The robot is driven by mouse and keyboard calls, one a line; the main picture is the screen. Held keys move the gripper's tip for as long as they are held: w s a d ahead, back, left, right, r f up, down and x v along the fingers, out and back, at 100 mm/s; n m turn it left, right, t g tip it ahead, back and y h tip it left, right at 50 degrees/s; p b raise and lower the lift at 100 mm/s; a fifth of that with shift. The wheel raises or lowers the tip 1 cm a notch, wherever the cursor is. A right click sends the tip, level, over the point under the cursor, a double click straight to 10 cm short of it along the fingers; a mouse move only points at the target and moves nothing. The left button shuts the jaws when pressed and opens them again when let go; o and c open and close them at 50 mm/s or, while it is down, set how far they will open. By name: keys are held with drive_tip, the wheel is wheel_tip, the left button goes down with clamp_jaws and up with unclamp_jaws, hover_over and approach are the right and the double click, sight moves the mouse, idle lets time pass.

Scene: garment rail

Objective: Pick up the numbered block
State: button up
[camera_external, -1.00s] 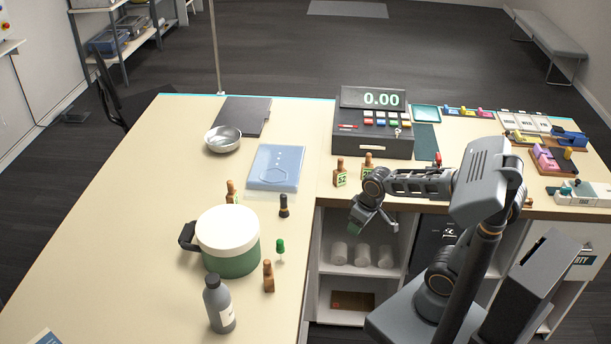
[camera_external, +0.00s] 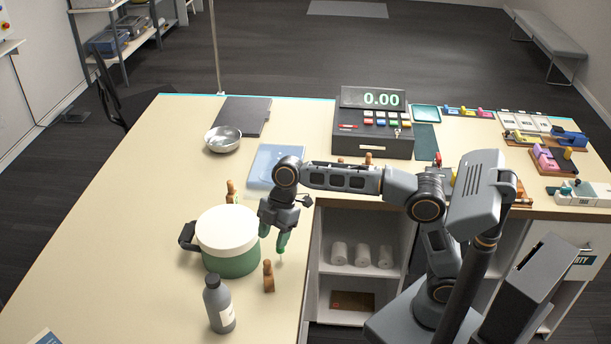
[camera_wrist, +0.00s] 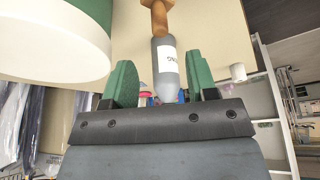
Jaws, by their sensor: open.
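Several small wooden bottle-shaped blocks stand on the counter. One wooden block (camera_external: 268,277) is at the front, right of the pot; a wooden piece (camera_wrist: 158,14), likely the same, shows at the top of the wrist view. Another block (camera_external: 231,190) stands behind the pot. A third (camera_external: 368,158) is by the cash register, mostly hidden by my arm. No number is legible now. My gripper (camera_external: 274,239) has green fingertips and points down over the counter, right of the pot and behind the front block. It is open, with nothing held between its fingers.
The green pot (camera_external: 237,262) with a white lid stands close left of my gripper. A grey bottle (camera_external: 219,306) stands in front and also shows beyond the fingers in the wrist view (camera_wrist: 166,66). A blue folder (camera_external: 268,162) lies behind. The counter's left side is clear.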

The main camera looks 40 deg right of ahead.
sight(268, 260)
drive_tip(key=x, duration=1)
drive_tip(key=shift+a+f, duration=0.1)
drive_tip(key=shift+f, duration=0.2)
drive_tip(key=shift+c, duration=0.4)
clamp_jaws()
